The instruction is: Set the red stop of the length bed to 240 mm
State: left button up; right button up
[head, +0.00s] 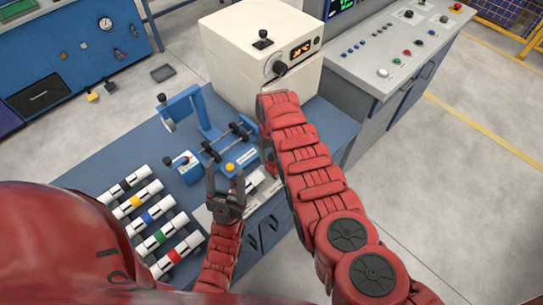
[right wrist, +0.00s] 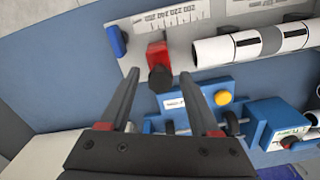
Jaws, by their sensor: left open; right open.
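The red stop (right wrist: 157,53) with its dark knob (right wrist: 160,78) sits on the pale length bed (right wrist: 205,30) in the right wrist view. The bed's scale (right wrist: 165,18) appears upside down there; I cannot read the stop's setting. A blue block (right wrist: 115,40) is left of the stop. A white pipe with dark bands (right wrist: 225,49) lies right of it, with a gap between. My right gripper (right wrist: 160,74) is open, the knob appearing between its fingertips; contact cannot be told. Its fingers are hidden in the head view. My left gripper (head: 226,184) is open and empty beside the bed.
Several white pipes with coloured bands (head: 152,216) lie on the bench's left. A blue fixture with a yellow button (head: 230,167) and a blue upright frame (head: 184,104) stand behind my left gripper. A white machine (head: 235,62) is at the back, beside a control console (head: 385,60).

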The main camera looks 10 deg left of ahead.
jog(key=shift+f, duration=0.2)
grip_shut()
dwell(0.3)
dwell(1.2)
